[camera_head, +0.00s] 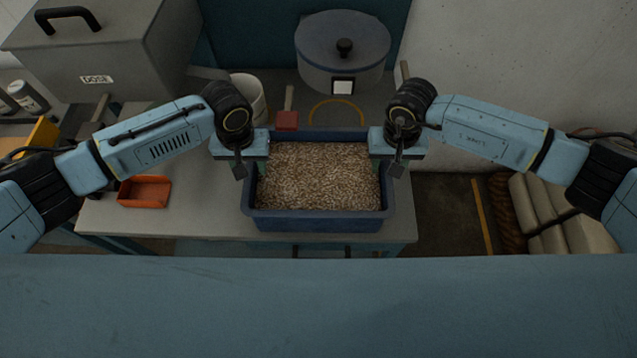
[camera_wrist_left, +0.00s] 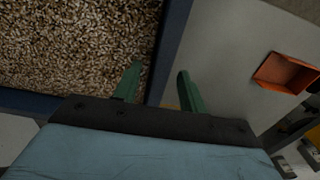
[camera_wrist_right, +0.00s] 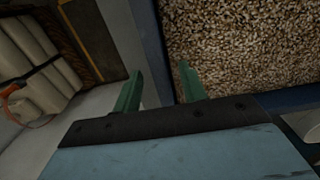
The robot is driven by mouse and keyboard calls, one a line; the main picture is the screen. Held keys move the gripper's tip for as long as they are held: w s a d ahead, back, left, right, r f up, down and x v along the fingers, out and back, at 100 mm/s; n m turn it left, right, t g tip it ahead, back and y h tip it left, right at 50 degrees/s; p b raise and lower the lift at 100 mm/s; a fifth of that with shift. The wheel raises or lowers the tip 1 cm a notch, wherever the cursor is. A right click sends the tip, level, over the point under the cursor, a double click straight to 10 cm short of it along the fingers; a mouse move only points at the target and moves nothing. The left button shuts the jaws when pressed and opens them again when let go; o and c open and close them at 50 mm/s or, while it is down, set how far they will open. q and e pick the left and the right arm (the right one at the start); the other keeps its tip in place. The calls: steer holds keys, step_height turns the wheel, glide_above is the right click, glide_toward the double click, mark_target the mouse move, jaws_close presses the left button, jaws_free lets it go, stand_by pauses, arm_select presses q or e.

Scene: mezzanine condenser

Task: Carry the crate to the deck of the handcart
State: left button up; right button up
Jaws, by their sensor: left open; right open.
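A dark blue crate (camera_head: 318,221) filled with tan pellets stands on the grey table in front of me. My left gripper (camera_head: 259,171) is open at the crate's left wall; in the left wrist view its green fingers (camera_wrist_left: 157,90) are on either side of that wall (camera_wrist_left: 172,50). My right gripper (camera_head: 379,170) is open at the right wall; in the right wrist view its fingers (camera_wrist_right: 160,90) straddle that wall (camera_wrist_right: 150,45). I cannot tell whether the fingers touch the crate. I cannot identify a handcart in these views.
A lidded grey pot (camera_head: 343,60) and a red-headed tool (camera_head: 287,120) are behind the crate. An orange tray (camera_head: 145,191) lies left on the table (camera_head: 210,215). A grey box (camera_head: 100,50) stands back left. Pale sacks (camera_head: 560,215) are stacked on the right, beyond the table edge.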

arm_select(q)
steer(key=shift+f, duration=0.35)
arm_select(e)
steer(key=shift+f, duration=0.35)
arm_select(q)
jaws_close()
arm_select(e)
jaws_close()
stand_by(0.6)
arm_select(q)
steer(key=shift+w+r, duration=0.2)
arm_select(e)
steer(key=shift+w+r, duration=0.25)
